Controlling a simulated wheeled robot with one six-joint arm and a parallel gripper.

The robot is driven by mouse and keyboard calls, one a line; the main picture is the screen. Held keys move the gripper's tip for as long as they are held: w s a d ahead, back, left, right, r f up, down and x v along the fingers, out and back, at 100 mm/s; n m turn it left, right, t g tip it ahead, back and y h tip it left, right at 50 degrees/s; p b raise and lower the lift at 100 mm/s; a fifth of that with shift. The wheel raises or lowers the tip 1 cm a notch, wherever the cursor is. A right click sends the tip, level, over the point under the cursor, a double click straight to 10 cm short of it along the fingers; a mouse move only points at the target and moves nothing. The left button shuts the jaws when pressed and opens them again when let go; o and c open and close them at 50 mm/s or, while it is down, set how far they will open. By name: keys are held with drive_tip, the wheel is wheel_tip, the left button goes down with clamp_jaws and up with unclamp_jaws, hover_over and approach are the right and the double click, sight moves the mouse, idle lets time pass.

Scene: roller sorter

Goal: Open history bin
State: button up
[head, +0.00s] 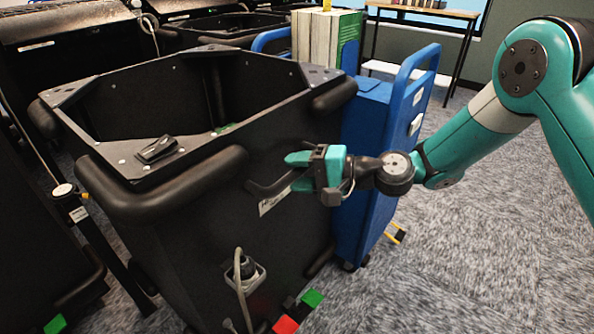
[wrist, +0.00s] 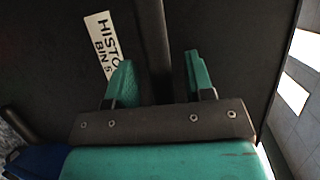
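The history bin (head: 200,225) is a large black open-topped bin at the left and middle of the head view. A dark handle bar (head: 272,188) sticks out from its side, beside a white label (head: 270,203). In the wrist view the label (wrist: 103,45) reads "HISTO… BIN 5", partly hidden by a finger. My gripper (head: 297,171) is at the handle, with its teal fingers pointing toward the bin. In the wrist view my gripper (wrist: 160,85) is open, its fingers on either side of the dark handle (wrist: 153,45), with a visible gap on the right.
A blue cart (head: 370,170) with tall handles stands right behind the bin, close to my gripper. Other black bins (head: 75,50) fill the back left. A socket with a cable (head: 243,272) is low on the bin's side. Carpet (head: 470,270) at the right is clear.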

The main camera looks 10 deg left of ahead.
drive_tip(key=v, duration=1.7)
drive_tip(key=shift+d+p, duration=0.25)
drive_tip(key=shift+p, duration=0.1)
drive_tip(key=s+a+r+n+g+h, duration=0.25)
drive_tip(key=s+r+n+h, duration=0.3)
drive_tip(key=s, duration=0.45)
drive_tip(key=s+d+r+n+h, duration=0.2)
drive_tip(key=s+d+h, duration=0.15)
drive_tip(key=s, duration=0.35)
drive_tip(key=s+d+r+n+h, duration=0.2)
drive_tip(key=s+d+h, duration=0.15)
drive_tip(key=s, duration=0.35)
wheel_tip(320, 180, up, 18)
drive_tip(key=p, duration=1.9)
drive_tip(key=shift+w+d+r+y, duration=0.15)
drive_tip(key=shift+w+d+y, duration=0.05)
drive_tip(key=shift+w+y, duration=0.25)
